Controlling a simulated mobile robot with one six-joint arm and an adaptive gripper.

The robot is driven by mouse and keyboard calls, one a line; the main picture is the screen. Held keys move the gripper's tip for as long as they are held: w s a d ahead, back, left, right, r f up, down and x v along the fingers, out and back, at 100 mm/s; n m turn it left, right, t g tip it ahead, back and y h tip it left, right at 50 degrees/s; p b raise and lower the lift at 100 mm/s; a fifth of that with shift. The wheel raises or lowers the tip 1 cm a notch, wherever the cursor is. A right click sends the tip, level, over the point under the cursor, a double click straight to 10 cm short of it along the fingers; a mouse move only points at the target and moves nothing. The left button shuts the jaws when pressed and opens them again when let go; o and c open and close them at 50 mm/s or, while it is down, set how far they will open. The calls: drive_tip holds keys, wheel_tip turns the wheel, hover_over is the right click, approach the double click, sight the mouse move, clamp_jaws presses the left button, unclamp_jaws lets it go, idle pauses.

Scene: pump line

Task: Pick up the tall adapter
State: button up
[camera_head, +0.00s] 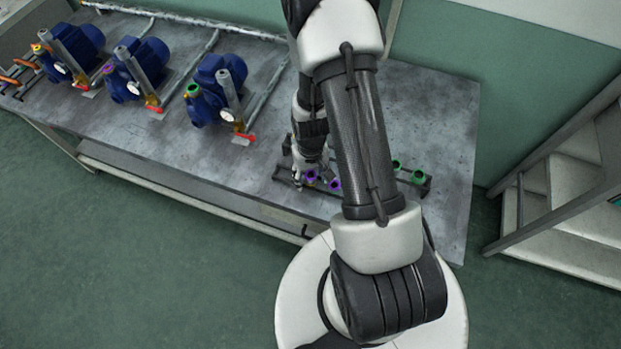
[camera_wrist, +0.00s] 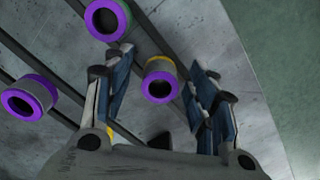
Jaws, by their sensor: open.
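My gripper (camera_head: 307,166) is low over the parts rack on the bench in the head view. In the wrist view its two fingers (camera_wrist: 158,62) are open, one on each side of an adapter with a purple ring (camera_wrist: 160,82). I see no finger clearly touching it. A second purple-ringed adapter (camera_wrist: 108,19) is at the top of the wrist view, and a third (camera_wrist: 31,98) is at the left. In the head view a purple-topped adapter (camera_head: 334,184) is beside my gripper. Seen from above, I cannot tell which adapter is the tall one.
Green-topped adapters (camera_head: 418,178) stand on the rack (camera_head: 422,189) to the right, partly behind my arm. Several blue pumps (camera_head: 220,75) with pipes and red handles line the bench's left part. Grey steps (camera_head: 570,190) stand right of the bench. The bench's right end (camera_head: 450,130) is clear.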

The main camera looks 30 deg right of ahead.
sight(310, 175)
drive_tip(key=c, duration=1.1)
drive_tip(key=shift+r, duration=0.1)
wheel_tip(310, 175, up, 20)
drive_tip(key=p, duration=0.6)
